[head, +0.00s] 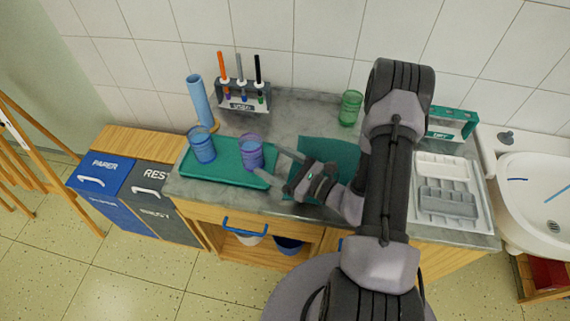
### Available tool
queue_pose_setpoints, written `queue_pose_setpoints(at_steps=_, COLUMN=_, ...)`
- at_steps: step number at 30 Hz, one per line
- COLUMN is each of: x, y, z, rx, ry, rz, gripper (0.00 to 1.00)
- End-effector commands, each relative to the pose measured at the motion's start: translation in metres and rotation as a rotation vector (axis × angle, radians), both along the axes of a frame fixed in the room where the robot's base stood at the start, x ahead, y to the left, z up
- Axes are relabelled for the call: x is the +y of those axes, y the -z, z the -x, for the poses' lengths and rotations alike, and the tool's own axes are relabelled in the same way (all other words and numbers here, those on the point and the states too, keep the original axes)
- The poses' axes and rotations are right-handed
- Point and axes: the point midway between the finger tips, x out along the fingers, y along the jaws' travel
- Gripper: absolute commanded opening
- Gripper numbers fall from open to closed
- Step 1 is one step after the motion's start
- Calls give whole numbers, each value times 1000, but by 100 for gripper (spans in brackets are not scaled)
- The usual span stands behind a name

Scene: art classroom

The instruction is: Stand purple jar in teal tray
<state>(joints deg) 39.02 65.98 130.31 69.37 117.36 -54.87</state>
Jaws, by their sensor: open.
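The purple jar (251,157) is upright at the right end of the teal tray (214,172), and its base appears to be on the tray. A blue jar (202,148) stands in the left part of the same tray. My gripper (271,164) is open and reaches in from the right, its fingers pointing at the purple jar. One finger lies on the far side and one on the near side. I cannot tell whether either finger touches the jar. The gripper body covers part of the counter right of the tray.
A tall blue cylinder (199,101) and a marker rack (243,98) stand behind the tray. A green jar (350,108) stands at the back. A teal sheet (325,151) lies right of the tray. A cutlery-style organiser (447,190) and a sink (540,190) are at the right.

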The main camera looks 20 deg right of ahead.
Motion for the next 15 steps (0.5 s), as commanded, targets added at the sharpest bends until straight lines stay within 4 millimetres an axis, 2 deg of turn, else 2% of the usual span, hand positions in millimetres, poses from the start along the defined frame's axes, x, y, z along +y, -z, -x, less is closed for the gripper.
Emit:
queue_pose_setpoints(at_steps=3, x=-17, y=-2, z=26, rx=2, ry=6, rz=-3, gripper=78)
queue_pose_setpoints(at_steps=9, x=-28, y=-4, z=48, rx=-4, ry=-13, rz=6, gripper=78)
queue_pose_setpoints(at_steps=11, x=-18, y=-18, z=48, rx=-23, ry=-79, rz=33, gripper=78)
queue_pose_setpoints(at_steps=14, x=26, y=-67, z=54, rx=-82, ry=-338, rz=154, gripper=78)
queue_pose_setpoints(at_steps=15, x=49, y=-89, z=64, rx=-107, ry=-479, rz=233, gripper=78)
